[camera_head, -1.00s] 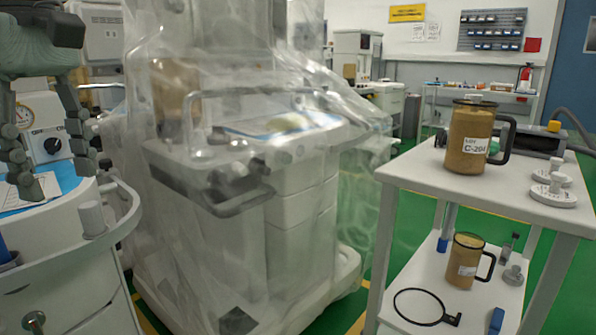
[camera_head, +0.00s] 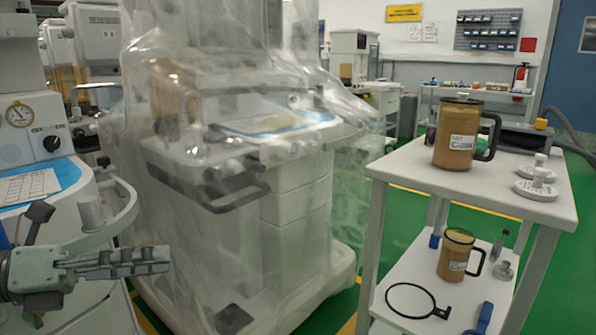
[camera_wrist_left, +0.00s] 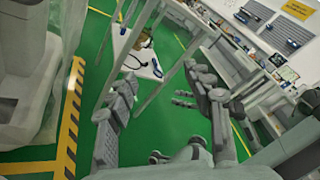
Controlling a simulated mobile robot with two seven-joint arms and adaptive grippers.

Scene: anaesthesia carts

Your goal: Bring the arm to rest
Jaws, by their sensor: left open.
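My left gripper (camera_head: 160,258) is at the lower left of the head view, seen side-on, with its fingers pointing right. It is in front of the near white cart (camera_head: 95,250) and holds nothing. In the left wrist view the same gripper (camera_wrist_left: 160,76) shows its two grey fingers spread wide, with green floor and a small trolley beyond.
A machine under clear plastic sheeting (camera_head: 240,140) stands in the middle. At right, a white trolley (camera_head: 400,165) bears a labelled brown canister (camera_head: 457,148) above and a smaller canister (camera_head: 454,258) below. Green floor (camera_head: 345,215) lies between them.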

